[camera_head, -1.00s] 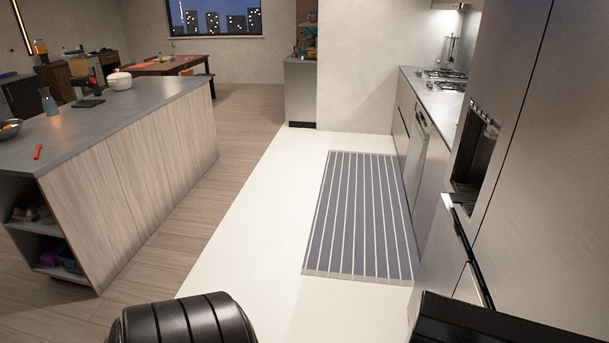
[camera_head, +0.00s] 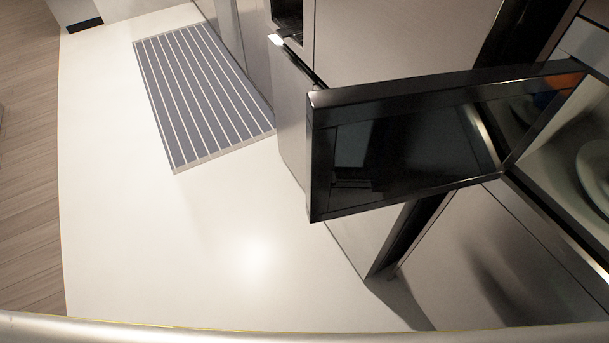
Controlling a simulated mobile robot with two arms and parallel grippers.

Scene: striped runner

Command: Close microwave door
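The microwave door (camera_head: 400,150) is a dark glass panel in a black frame. It stands open, sticking out to the left from the cabinet wall on the right. The microwave (camera_head: 588,150) is at the right edge, its lit inside showing a round pale plate (camera_head: 597,170). A small orange and blue thing shows near the door's hinge side, partly seen. Neither of my grippers is in view.
A striped runner (camera_head: 203,95) lies on the white floor at the upper left. Tall cabinets (camera_head: 375,40) line the right side, with a dark niche at the top. The white floor (camera_head: 180,250) left of the door is clear.

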